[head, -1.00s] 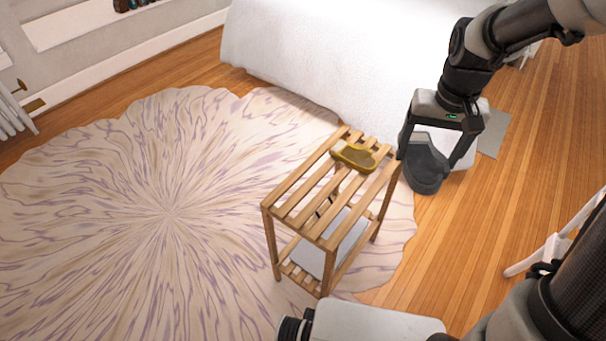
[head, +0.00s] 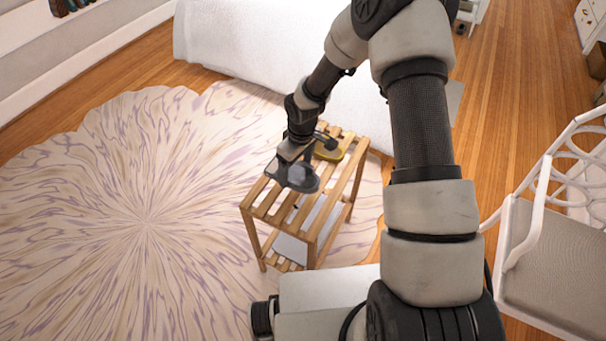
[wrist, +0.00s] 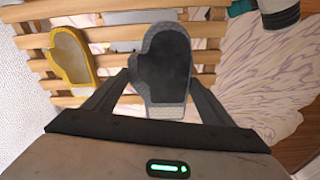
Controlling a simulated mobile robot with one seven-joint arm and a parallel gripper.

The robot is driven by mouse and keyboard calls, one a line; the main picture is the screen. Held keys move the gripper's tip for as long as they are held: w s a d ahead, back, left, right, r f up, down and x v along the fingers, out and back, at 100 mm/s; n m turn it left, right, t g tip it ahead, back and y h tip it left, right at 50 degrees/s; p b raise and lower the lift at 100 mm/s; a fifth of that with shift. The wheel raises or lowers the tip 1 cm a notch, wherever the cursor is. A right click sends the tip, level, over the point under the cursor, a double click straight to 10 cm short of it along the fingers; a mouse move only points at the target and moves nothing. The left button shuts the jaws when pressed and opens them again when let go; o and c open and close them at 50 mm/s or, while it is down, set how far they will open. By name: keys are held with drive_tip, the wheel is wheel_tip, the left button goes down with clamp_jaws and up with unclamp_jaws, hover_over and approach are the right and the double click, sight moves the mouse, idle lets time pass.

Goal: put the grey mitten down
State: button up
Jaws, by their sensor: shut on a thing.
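The grey mitten (head: 297,177) is held in my gripper (head: 292,165) over the near-left part of a slatted wooden rack's top. In the wrist view the grey mitten (wrist: 163,70) lies between the two fingers of my gripper (wrist: 160,92), which are shut on it. I cannot tell whether the mitten touches the slats. The wooden rack (head: 251,200) has a slatted top and a lower shelf. A yellow-rimmed mitten (head: 334,149) lies on the far end of the top. It shows at the left in the wrist view (wrist: 71,58).
A white bed (head: 240,50) stands behind the rack. A patterned round rug (head: 130,190) covers the floor to the left. A white chair (head: 540,230) stands at the right. A pale flat thing (head: 290,247) is on the rack's lower shelf.

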wheel_tip(320, 180, down, 7)
drive_tip(key=shift+f+b, duration=0.2)
drive_tip(key=shift+b, duration=0.2)
drive_tip(key=shift+f, duration=0.2)
drive_tip(key=o, duration=1.1)
drive_tip(key=shift+c, duration=0.2)
